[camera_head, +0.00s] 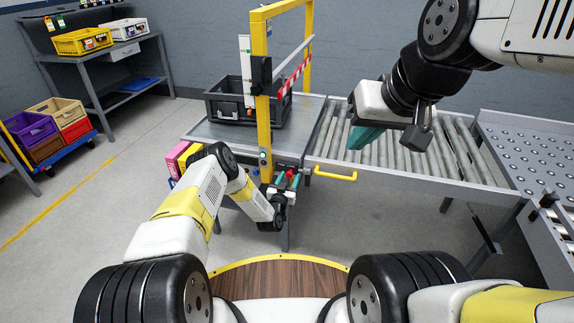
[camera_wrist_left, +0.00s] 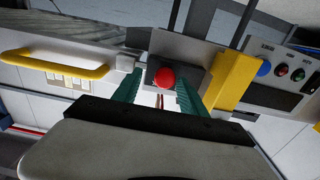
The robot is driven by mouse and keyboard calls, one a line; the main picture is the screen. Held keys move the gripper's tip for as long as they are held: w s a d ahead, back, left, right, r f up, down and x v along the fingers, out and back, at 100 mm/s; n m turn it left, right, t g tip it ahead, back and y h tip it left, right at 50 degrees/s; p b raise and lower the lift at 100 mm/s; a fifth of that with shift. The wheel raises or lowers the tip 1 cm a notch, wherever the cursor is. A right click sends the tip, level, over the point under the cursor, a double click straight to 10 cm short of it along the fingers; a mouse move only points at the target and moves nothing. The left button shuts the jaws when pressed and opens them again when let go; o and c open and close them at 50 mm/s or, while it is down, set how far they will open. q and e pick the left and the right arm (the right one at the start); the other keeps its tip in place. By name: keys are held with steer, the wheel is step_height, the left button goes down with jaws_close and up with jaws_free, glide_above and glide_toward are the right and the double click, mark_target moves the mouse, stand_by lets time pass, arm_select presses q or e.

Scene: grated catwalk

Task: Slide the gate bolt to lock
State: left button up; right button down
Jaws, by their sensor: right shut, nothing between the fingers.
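A round red knob (camera_wrist_left: 164,78) sits on a small dark block on a grey plate, beside a yellow post. I cannot tell whether it belongs to the gate bolt, and I see no bolt travel. My left gripper (camera_wrist_left: 157,92) has its teal fingers apart, one on each side of the knob, with visible gaps. In the head view, my left gripper (camera_head: 284,184) is low at the front of the conveyor's end, by the foot of the yellow post (camera_head: 262,90). My right gripper (camera_head: 364,138) is shut and empty above the rollers.
A grey tote (camera_head: 224,104) stands on the conveyor's flat end behind the post. A red-and-white striped bar (camera_head: 296,74) crosses the yellow frame. A yellow handle (camera_head: 336,176) projects from the conveyor front. Push buttons (camera_wrist_left: 282,70) are right of the post. Rollers (camera_head: 350,142) extend rightward.

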arm_select(q)
steer(key=v, duration=0.7)
steer(key=shift+s+a, duration=0.15)
steer(key=shift+s, duration=0.2)
